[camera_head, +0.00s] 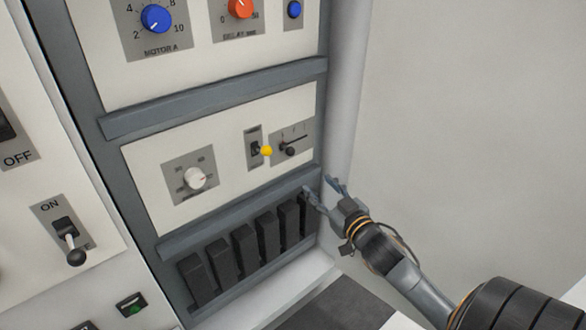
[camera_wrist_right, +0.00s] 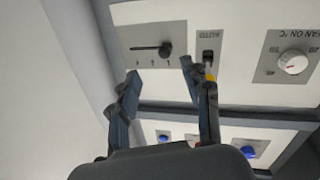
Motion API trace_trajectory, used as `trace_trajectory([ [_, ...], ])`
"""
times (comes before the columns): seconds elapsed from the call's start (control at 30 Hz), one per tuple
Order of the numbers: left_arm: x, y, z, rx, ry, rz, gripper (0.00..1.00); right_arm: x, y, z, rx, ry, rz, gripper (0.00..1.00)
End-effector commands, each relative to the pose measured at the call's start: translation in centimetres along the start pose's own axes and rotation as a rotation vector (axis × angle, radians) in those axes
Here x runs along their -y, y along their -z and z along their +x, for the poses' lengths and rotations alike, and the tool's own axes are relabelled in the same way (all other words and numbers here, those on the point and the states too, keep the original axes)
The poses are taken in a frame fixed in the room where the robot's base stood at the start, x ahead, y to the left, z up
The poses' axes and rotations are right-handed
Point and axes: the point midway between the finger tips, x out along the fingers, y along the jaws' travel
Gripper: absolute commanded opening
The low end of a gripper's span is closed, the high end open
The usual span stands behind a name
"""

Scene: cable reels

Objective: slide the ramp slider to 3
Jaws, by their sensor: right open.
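The ramp slider is a black knob (camera_head: 291,151) on a small grey plate at the right end of the white middle panel. Its knob sits toward the left end of the slot. In the wrist view, which is upside down, the slider knob (camera_wrist_right: 165,48) is at the right end of a dark horizontal slot, with tiny scale marks below. My right gripper (camera_head: 320,186) is open and empty, below and right of the slider plate, beside the cabinet's edge. Its fingers (camera_wrist_right: 159,70) point toward the slider plate, apart from the knob. My left gripper is not in view.
A yellow-tipped toggle switch (camera_head: 265,150) sits just left of the slider plate. A white dial (camera_head: 195,178) is farther left. Several black blocks (camera_head: 246,246) stand in the bay below. A grey ledge (camera_head: 220,220) separates it from the panel. A bare wall is right.

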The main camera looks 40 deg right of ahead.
Motion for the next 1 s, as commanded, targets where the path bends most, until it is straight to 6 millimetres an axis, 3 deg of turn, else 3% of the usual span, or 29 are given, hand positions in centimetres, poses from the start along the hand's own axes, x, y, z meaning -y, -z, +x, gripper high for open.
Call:
trace_trajectory([
  [0.1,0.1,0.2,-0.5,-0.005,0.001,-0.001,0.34,0.1,1.7,-0.1,-0.04,0.005,-0.003,0.48],
  [0.27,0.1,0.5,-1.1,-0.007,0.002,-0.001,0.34,0.1,2.0,1.4,-0.045,0.006,-0.002,0.48],
  [0.7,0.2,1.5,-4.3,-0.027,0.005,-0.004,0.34,0.2,2.3,9.9,-0.043,0.004,-0.004,0.48],
  [1.0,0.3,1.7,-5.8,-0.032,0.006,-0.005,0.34,0.2,2.4,13.2,-0.041,0.005,-0.003,0.48],
])
